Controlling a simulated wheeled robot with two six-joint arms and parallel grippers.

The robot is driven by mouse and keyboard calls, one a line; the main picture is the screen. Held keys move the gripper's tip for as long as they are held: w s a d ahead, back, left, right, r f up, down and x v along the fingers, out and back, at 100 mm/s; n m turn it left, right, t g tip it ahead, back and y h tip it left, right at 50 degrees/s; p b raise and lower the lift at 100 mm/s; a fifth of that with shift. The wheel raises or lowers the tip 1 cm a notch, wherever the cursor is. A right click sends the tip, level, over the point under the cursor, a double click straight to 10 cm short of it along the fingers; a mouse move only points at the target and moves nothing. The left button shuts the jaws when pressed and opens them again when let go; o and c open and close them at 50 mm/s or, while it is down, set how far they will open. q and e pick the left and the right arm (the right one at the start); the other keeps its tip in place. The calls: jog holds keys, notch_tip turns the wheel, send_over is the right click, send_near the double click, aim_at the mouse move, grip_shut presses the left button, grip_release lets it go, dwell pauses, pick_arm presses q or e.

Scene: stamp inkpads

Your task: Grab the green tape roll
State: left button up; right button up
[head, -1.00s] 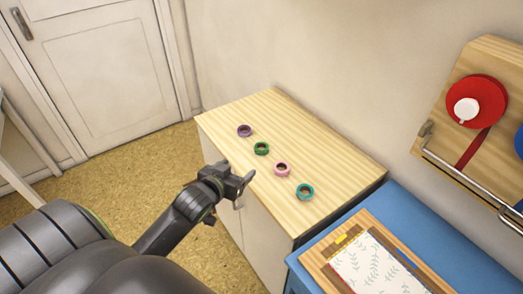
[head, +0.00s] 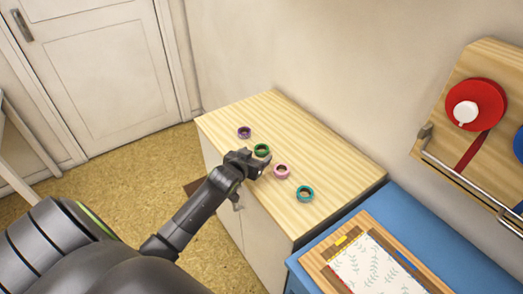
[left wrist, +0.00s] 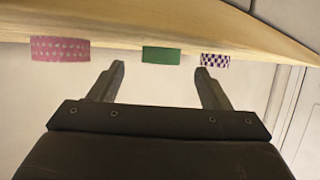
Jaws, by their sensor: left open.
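The green tape roll (head: 262,150) lies on the light wooden cabinet top (head: 330,160), between a purple roll (head: 244,132) and a pink roll (head: 282,171). My left gripper (head: 262,163) is just in front of the green roll, towards the near edge of the top. In the left wrist view my left gripper (left wrist: 160,75) is open and empty. There the green roll (left wrist: 161,55) appears between the two fingertips, a little beyond them. The pink roll (left wrist: 60,49) is left of the fingers and the checkered purple roll (left wrist: 215,61) is by the right fingertip. My right gripper is not in view.
A teal roll (head: 305,192) lies at the near right of the cabinet top. A blue table (head: 420,225) with a board and patterned paper stands to the right. The back of the cabinet top is clear, against the wall.

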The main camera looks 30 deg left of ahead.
aim_at(264, 147)
pick_arm(q)
jog(key=shift+r+x, duration=0.15)
jog(key=shift+x, duration=0.95)
jog(key=shift+r+x, duration=0.1)
jog(key=shift+x, duration=1.05)
jog(key=shift+w+a, duration=0.1)
jog(key=c, duration=1)
